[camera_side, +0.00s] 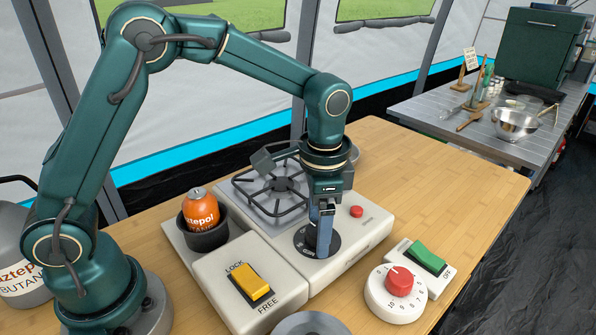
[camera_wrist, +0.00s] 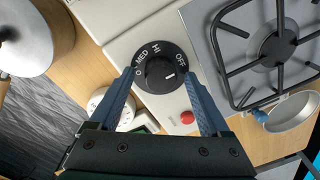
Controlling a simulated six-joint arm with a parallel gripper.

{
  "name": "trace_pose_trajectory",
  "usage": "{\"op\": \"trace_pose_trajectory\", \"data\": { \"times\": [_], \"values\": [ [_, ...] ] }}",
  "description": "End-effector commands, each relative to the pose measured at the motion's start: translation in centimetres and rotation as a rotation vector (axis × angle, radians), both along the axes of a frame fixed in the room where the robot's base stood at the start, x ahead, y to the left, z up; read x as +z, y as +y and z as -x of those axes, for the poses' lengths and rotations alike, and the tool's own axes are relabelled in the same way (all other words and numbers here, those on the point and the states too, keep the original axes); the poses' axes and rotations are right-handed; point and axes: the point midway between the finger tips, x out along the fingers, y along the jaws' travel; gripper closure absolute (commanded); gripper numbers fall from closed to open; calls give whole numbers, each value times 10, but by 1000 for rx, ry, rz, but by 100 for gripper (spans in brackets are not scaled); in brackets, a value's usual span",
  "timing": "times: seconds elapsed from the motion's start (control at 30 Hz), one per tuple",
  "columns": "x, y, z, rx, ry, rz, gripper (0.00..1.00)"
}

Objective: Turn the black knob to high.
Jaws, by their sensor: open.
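The black knob (camera_wrist: 157,79) sits on a round black dial on the stove's white front panel. Its dial carries the white words OFF, HI, MED and LO. A white mark on the knob points right and slightly down in the wrist view, below the word OFF. My gripper (camera_wrist: 158,72) is open, with one blue finger on each side of the knob; I cannot tell whether they touch it. In the side view my gripper (camera_side: 323,240) points straight down over the dial (camera_side: 334,247) and hides most of the knob.
A small red button (camera_side: 356,212) is on the same panel. The burner grate (camera_side: 281,184) lies behind. An orange canister (camera_side: 200,212) stands in a black cup. A yellow switch (camera_side: 253,282), a red dial (camera_side: 399,282) and a green switch (camera_side: 428,256) surround the front.

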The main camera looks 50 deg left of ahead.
Motion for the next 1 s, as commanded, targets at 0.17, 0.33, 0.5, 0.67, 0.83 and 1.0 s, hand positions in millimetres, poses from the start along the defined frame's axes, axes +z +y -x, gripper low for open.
{"op": "trace_pose_trajectory", "data": {
  "times": [0.17,0.33,0.5,0.67,0.83,1.0],
  "values": [
    [-3,0,0,1,0,0,19],
    [-3,0,0,1,0,0,38],
    [-3,0,0,1,-1,1,100],
    [-2,0,0,5,-2,0,100],
    [-2,0,0,42,-2,0,100],
    [-2,0,-1,132,-3,0,100]
  ]
}}
